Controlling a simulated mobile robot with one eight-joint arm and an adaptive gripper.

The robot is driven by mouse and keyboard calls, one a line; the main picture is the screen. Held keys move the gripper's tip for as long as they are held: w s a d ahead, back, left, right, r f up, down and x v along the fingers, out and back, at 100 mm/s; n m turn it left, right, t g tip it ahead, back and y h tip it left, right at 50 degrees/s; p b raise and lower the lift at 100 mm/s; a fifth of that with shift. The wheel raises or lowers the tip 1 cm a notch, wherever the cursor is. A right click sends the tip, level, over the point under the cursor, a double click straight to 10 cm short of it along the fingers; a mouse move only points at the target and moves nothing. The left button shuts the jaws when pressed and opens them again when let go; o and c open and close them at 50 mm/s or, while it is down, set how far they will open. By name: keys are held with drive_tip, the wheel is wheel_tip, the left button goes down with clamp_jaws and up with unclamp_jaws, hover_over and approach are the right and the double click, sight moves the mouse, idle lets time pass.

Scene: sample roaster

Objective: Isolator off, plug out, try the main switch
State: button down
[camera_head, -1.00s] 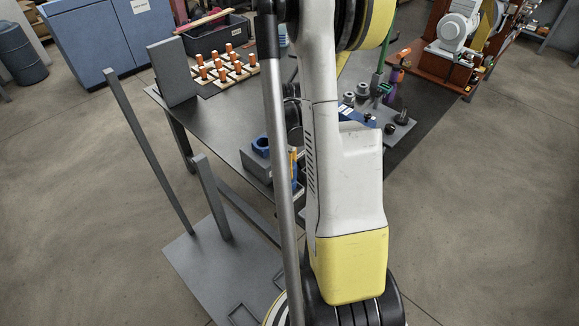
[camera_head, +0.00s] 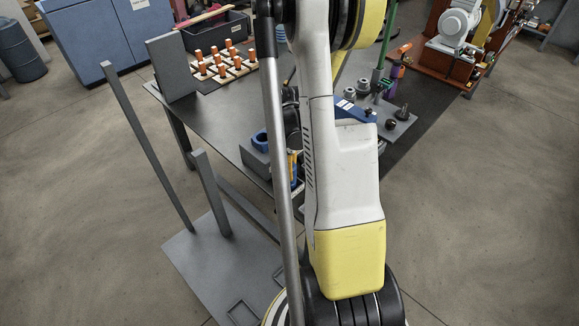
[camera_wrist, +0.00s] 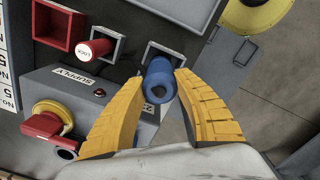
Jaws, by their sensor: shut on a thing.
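In the wrist view my gripper (camera_wrist: 158,77) has its two yellow fingers closed on the sides of a blue round plug (camera_wrist: 160,88) with a dark hollow end. The plug is in front of a grey square frame (camera_wrist: 187,47); whether it touches the frame I cannot tell. At lower left is the isolator, a red handle (camera_wrist: 45,126) on a yellow round base (camera_wrist: 52,108), on a grey box (camera_wrist: 105,72) labelled SUPPLY. The handle's on or off position is not readable. I cannot make out the main switch. In the head view my arm hides most of the gripper.
A red knob marked LOCK (camera_wrist: 92,50) sits in a grey square frame, with an empty red square frame (camera_wrist: 58,26) beside it. In the head view the dark table (camera_head: 222,118) holds a rack of orange-topped pieces (camera_head: 222,64) and a black bin (camera_head: 228,28).

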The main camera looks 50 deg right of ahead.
drive_tip(key=shift+f, duration=0.15)
drive_tip(key=c, duration=0.9)
unclamp_jaws()
drive_tip(key=shift+f, duration=0.1)
drive_tip(key=shift+c, duration=0.2)
wheel_tip(320, 180, up, 12)
drive_tip(key=shift+w+a, duration=0.1)
